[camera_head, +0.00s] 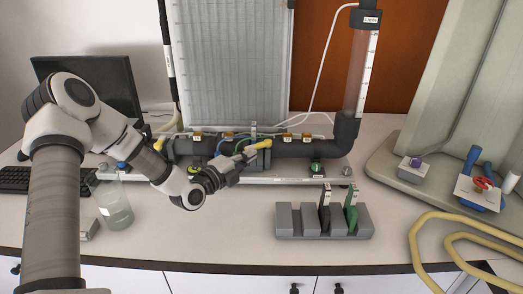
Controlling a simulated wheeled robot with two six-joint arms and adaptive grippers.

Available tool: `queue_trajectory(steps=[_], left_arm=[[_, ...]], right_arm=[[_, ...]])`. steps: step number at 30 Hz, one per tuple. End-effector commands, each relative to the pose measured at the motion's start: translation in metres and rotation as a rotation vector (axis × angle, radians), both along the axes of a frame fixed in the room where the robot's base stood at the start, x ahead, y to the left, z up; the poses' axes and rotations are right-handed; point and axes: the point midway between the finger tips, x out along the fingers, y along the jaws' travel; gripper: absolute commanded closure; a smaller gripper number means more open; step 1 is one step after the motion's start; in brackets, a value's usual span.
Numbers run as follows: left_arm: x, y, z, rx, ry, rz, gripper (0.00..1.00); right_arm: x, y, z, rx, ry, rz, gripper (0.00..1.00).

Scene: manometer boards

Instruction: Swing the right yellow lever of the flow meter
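The flow meter (290,148) is a dark horizontal pipe on a base at the back of the bench, with a clear upright tube (360,75) at its right end. A yellow lever (263,144) shows near the pipe's middle, and another yellow lever (158,144) shows at its left end. My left gripper (253,155) reaches in from the left, its fingertips at or just in front of the right yellow lever. The fingers partly hide the pipe and lever there. I cannot tell whether they touch it or how far apart they are. My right gripper is out of view.
A grey holder (292,222) with a black and a green item stands at the front. A glass beaker (116,215) is at the left, near a keyboard (15,180) and monitor (115,95). A yellow hose (430,220) lies at the right. The bench front between beaker and holder is clear.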

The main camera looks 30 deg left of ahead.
Motion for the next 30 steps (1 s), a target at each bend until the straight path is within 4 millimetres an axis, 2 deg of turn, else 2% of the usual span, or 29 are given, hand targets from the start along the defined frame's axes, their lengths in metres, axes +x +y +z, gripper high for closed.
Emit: queue_trajectory(steps=[1, 9, 18, 30], left_arm=[[0.0, 0.002, 0.003, 0.003, 0.004, 0.002, 1.0], [0.004, 0.019, 0.001, 0.002, 0.002, 0.003, 1.0], [0.008, 0.028, 0.0, 0.002, 0.001, 0.003, 1.0], [0.008, 0.029, -0.001, 0.002, 0.001, 0.003, 1.0]], right_arm=[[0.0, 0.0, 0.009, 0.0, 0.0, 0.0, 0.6], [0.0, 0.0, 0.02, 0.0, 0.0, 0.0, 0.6], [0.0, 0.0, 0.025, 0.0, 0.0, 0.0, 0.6], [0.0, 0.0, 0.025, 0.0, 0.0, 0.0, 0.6]])
